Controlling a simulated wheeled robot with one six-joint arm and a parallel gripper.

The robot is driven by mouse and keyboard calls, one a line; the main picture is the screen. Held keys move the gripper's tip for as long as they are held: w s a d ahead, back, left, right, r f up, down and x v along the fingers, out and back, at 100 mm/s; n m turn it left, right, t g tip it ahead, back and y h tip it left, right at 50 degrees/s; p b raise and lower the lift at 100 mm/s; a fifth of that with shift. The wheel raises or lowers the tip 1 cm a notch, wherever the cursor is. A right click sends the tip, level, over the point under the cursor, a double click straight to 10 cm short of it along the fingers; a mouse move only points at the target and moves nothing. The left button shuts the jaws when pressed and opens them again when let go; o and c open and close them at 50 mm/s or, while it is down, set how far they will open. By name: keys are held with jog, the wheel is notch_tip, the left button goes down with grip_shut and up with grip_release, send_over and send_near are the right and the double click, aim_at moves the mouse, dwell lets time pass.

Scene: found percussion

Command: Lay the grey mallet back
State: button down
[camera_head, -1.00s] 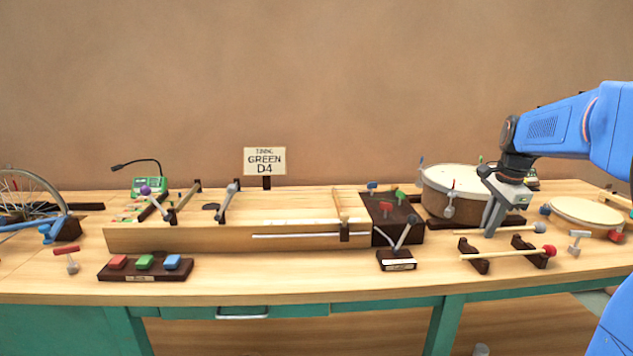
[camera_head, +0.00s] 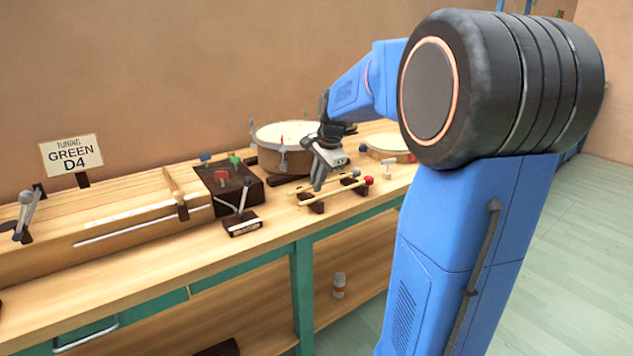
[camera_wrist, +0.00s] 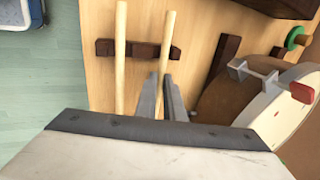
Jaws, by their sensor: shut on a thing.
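The grey mallet shows in the wrist view as a pale wooden stick (camera_wrist: 166,45) between the fingers of my gripper (camera_wrist: 163,95), which is shut on it. Its stick crosses over the right end of the dark rack (camera_wrist: 145,50). I cannot tell whether it touches the rack. In the head view my gripper (camera_head: 318,186) points down at the rack (camera_head: 312,206), and the grey head (camera_head: 356,172) shows just to its right. The red mallet (camera_head: 368,180) lies across the rack's front; its stick (camera_wrist: 120,60) runs beside the held one.
A big drum (camera_head: 287,140) stands behind my gripper, with a smaller round drum (camera_head: 392,147) to the right. A dark box (camera_head: 222,188) with coloured pegs stands left. The bench's front edge is near the rack.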

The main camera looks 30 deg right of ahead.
jog(key=shift+f, duration=0.3)
jog(key=c, duration=1.8)
grip_release()
jog(key=v, duration=1.7)
jog(key=shift+r, duration=0.2)
jog(key=shift+s, duration=0.1)
jog(key=s+a+f+n, duration=0.8)
jog(key=s+a+f, duration=0.1)
jog(key=s, duration=0.3)
jog(key=s+a+f+n, duration=0.9)
jog(key=s+f, duration=0.3)
jog(key=s, duration=0.1)
jog(key=shift+a+f+n+t, duration=0.2)
jog(key=shift+f+n+t, duration=0.1)
jog(key=shift+t, duration=0.1)
